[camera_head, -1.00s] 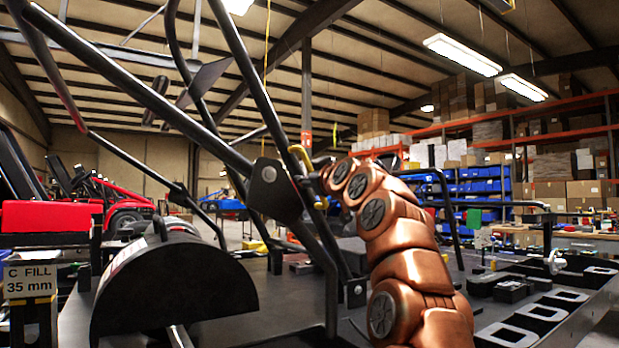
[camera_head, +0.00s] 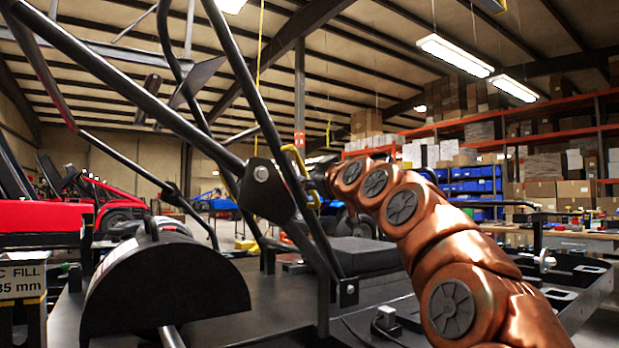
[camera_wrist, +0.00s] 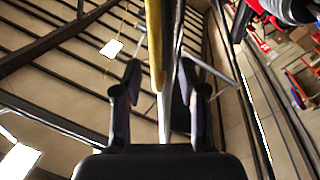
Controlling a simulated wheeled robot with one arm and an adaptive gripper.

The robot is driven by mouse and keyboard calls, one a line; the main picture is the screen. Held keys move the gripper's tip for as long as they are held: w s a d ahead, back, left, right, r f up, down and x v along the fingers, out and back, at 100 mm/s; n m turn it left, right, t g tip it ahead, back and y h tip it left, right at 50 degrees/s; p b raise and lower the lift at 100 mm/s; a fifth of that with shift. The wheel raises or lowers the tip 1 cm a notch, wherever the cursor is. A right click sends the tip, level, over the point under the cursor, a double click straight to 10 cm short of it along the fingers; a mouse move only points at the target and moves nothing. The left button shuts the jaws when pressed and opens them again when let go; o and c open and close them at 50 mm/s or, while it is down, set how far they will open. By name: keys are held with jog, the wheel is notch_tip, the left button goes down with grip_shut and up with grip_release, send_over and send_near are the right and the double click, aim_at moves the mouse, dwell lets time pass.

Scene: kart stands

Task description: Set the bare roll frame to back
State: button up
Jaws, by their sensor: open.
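The roll frame (camera_head: 150,100) is black bent tubing that rises and leans to the upper left in the head view. Its tubes meet a bolted black plate (camera_head: 263,190). A yellow grip or loop (camera_head: 296,160) sits beside the tubing near that plate. My gripper (camera_head: 318,178) is small and partly hidden there, close to the yellow part. In the wrist view my gripper (camera_wrist: 160,85) is open, one finger on each side of a dark tube and a yellow strip (camera_wrist: 154,45). I cannot tell whether the fingers touch them.
A black rounded guard (camera_head: 165,285) stands at front left, near a sign (camera_head: 22,282). A flat black deck (camera_head: 275,300) lies below the frame. Red karts (camera_head: 45,215) are at left. Shelves with boxes and blue bins (camera_head: 475,187) stand at back right.

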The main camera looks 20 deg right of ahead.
jog(key=s+f, duration=0.1)
jog(key=s, duration=0.5)
jog(key=shift+d, duration=0.45)
